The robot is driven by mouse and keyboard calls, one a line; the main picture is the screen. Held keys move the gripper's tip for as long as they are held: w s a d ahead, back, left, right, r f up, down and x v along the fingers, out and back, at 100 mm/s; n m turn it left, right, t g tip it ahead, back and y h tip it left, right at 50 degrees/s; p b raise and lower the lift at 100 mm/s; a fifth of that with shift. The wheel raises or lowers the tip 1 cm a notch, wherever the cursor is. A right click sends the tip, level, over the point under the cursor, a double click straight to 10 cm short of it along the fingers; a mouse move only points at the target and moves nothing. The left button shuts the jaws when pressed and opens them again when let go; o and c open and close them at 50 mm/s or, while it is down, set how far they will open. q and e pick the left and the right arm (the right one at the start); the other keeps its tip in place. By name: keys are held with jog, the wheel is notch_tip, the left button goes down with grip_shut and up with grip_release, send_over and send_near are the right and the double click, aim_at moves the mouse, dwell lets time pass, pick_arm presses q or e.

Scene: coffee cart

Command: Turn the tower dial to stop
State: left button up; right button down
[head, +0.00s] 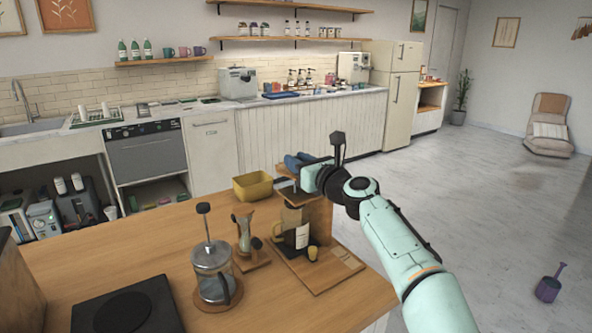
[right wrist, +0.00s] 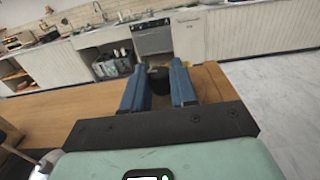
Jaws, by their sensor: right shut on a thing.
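The wooden coffee tower (head: 320,222) stands on the right end of the wooden counter, with a dark, labelled vessel (head: 297,236) on its base. My right gripper (head: 296,161) reaches in from the right at the top of the tower. Its blue fingers also show in the right wrist view (right wrist: 158,78), shut on a dark round dial (right wrist: 158,82) between them. In the head view the dial is hidden by the gripper, and its exact turn cannot be told. My left gripper is not in view.
A glass hourglass-shaped brewer (head: 244,232) and a French press (head: 212,272) stand left of the tower. A yellow bin (head: 253,186) sits behind it. A black hot plate (head: 127,309) is at the front left. The floor to the right is mostly open.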

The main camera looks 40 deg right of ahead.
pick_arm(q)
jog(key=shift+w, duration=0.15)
pick_arm(e)
jog(key=shift+n+y, duration=0.4)
jog(key=shift+y, duration=0.2)
jog(key=c, duration=0.9)
grip_release()
jog(key=shift+d, duration=0.1)
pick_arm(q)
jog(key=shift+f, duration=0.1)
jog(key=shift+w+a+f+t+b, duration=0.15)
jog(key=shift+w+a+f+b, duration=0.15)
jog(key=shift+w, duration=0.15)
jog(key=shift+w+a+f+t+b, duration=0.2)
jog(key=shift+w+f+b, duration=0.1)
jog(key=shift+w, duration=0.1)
pick_arm(e)
jog(key=s, duration=1.3)
jog(key=shift+s+a, duration=0.2)
jog(key=shift+a, duration=0.05)
